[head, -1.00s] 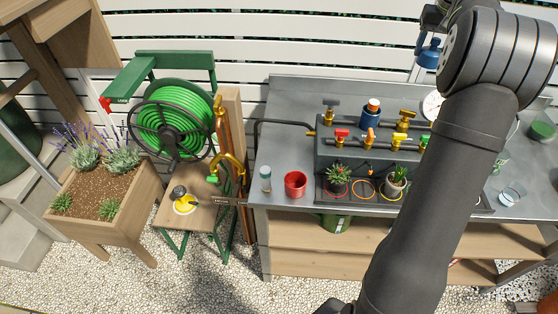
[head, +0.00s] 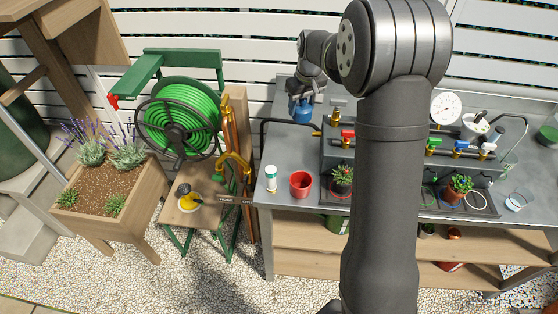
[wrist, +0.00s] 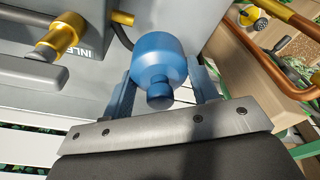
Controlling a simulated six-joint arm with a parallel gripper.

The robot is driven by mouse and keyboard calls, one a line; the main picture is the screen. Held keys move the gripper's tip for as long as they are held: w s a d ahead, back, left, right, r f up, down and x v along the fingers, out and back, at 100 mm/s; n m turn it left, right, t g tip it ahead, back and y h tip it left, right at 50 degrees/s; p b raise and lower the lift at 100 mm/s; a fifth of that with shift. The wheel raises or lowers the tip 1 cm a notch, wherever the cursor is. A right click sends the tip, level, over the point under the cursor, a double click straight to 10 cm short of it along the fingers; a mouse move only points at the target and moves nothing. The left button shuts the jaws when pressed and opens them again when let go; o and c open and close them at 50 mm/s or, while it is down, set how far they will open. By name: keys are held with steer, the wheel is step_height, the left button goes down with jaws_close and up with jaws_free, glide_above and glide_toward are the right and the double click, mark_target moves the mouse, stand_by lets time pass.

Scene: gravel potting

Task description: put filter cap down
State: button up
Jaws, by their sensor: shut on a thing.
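The blue filter cap (head: 301,112) is between the fingers of my gripper (head: 306,98), over the back left part of the grey bench (head: 287,141). In the wrist view the cap (wrist: 158,62) shows its rounded body and a small knob facing the camera. My gripper (wrist: 160,82) is shut on it, one finger on each side. The grey manifold (head: 328,150), marked "INLET", is just right of the cap in the head view. I cannot tell whether the cap touches the bench. My arm hides the middle of the manifold.
A black inlet pipe (head: 283,123) runs close to the cap. A red pot (head: 301,184) and a white bottle with a green lid (head: 271,178) stand at the bench's front left. A round gauge (head: 445,108) and potted plants are near the manifold. The bench's back left is mostly bare.

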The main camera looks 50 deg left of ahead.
steer(key=s+d+f+n, duration=0.1)
steer(key=s+f+n, duration=0.1)
steer(key=s, duration=0.8)
steer(key=f, duration=0.6)
steer(key=shift+s+d, duration=0.15)
steer(key=shift+d, duration=0.15)
steer(key=shift+f, duration=1.9)
steer(key=o, duration=1)
steer(key=shift+f, duration=0.1)
steer(key=r, duration=0.4)
steer(key=d+r, duration=0.1)
steer(key=r, duration=0.7)
steer(key=shift+d+r, duration=0.1)
steer(key=shift+d, duration=0.3)
